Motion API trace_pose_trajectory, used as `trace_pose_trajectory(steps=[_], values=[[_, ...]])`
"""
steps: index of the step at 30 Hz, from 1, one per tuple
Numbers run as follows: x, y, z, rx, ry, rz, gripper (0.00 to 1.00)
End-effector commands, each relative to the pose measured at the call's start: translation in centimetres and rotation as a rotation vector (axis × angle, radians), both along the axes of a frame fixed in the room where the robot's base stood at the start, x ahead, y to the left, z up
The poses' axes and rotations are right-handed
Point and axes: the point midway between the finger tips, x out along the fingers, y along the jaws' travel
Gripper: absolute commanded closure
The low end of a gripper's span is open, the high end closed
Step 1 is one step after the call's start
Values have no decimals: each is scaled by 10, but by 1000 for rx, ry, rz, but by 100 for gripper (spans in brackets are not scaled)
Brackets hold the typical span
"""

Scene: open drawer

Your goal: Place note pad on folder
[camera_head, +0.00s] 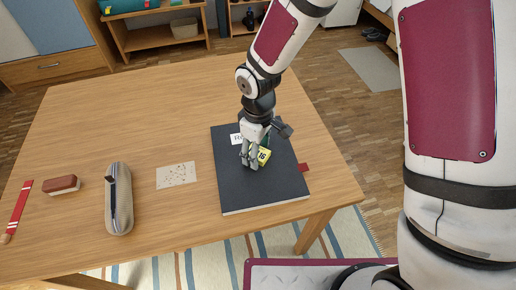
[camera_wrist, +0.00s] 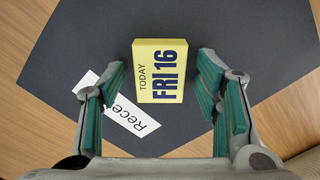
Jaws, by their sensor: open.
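In the head view the note pad (camera_head: 264,155) is partly hidden by my gripper (camera_head: 254,158), and the folder (camera_head: 270,188) lies at the right of the table. My gripper is open just above the folder. Its green-padded fingers stand on either side of the note pad in the wrist view, with a visible gap on each side.
Left of the folder on the wooden table (camera_head: 150,105) lie a patterned card (camera_head: 176,175), a grey pencil case (camera_head: 120,205), a brown eraser-like block (camera_head: 62,185) and a red strip-like item (camera_head: 18,210). A small red tab (camera_head: 304,167) shows at the folder's right edge. The table's far part is clear.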

Motion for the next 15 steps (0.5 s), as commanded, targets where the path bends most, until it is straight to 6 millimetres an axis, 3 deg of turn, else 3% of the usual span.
trace_pose_trajectory(steps=[5, 15], values=[[1, 0, 20, 2, -5, -3, 42], [1, 0, 89, 2, -5, -3, 42]])
